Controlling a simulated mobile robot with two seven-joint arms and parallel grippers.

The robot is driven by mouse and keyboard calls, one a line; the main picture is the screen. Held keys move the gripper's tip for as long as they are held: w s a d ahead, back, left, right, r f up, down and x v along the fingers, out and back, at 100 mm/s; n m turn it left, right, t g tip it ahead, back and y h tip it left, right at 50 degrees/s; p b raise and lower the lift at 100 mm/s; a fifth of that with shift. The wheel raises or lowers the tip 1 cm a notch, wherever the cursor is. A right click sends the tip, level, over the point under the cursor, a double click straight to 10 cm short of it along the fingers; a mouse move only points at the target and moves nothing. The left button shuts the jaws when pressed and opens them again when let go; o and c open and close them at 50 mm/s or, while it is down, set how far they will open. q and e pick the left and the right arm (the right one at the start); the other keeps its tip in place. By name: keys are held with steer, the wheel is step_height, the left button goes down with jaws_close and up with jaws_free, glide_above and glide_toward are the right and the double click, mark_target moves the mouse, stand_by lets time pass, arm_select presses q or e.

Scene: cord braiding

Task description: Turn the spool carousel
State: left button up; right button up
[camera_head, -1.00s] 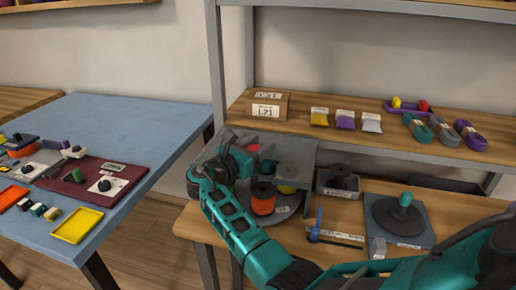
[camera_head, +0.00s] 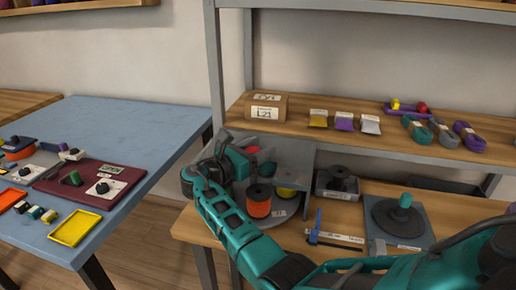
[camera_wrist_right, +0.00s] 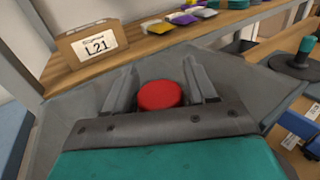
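My right gripper (camera_head: 248,158) reaches in from the left side of the plate. In the right wrist view, its two grey fingers (camera_wrist_right: 160,88) are apart, on either side of a round red piece (camera_wrist_right: 160,95). Whether they touch it is unclear. My left gripper is not in view.
A cardboard box (camera_head: 267,107) marked L21, small packets and cord bundles (camera_head: 443,132) sit on the shelf above. Right of the carousel are a grey tray (camera_head: 326,190) with a black spool and a dark round stand (camera_head: 399,217). A blue table (camera_head: 124,120) is at left.

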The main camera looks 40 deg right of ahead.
steer(key=shift+o, duration=1)
steer(key=s+a, duration=0.2)
steer(key=a, duration=1)
steer(key=shift+s+a, duration=0.15)
steer(key=shift+a, duration=0.2)
